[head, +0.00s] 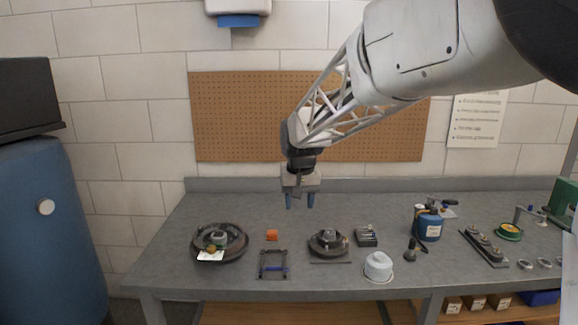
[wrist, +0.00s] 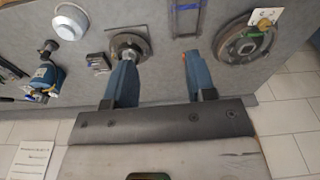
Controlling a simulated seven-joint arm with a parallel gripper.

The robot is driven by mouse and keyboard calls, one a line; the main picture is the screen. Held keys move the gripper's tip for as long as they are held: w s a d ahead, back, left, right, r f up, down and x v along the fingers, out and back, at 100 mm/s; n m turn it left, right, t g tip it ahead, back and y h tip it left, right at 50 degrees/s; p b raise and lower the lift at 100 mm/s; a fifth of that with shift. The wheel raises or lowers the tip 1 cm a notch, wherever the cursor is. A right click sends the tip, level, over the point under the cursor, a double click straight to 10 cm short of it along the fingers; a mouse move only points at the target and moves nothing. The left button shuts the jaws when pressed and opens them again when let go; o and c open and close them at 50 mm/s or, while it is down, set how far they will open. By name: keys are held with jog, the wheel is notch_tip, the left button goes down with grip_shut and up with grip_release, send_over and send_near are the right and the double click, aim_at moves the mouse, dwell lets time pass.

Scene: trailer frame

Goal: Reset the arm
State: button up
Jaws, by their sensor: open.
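My gripper (head: 300,201) hangs above the back half of the grey workbench (head: 300,285), fingers pointing down. Its two blue fingers are apart with nothing between them. In the wrist view my gripper (wrist: 158,72) is also open and empty, with the bench items beyond its tips. My arm reaches in from the upper right of the head view. The gripper touches nothing on the bench.
A pegboard (head: 235,115) hangs behind. The back left of the bench is clear.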

jog(key=s+d+f, duration=0.1)
jog(key=s+d, duration=0.4)
jog(key=s, duration=0.8)
jog(key=s+d+f+t, duration=0.1)
jog(key=s+d, duration=0.4)
jog(key=s, duration=0.8)
jog(key=s+d+f+m, duration=0.1)
jog(key=s+d, duration=0.4)
jog(key=s, duration=0.8)
jog(key=shift+d+f, duration=0.4)
jog(key=shift+f, duration=0.05)
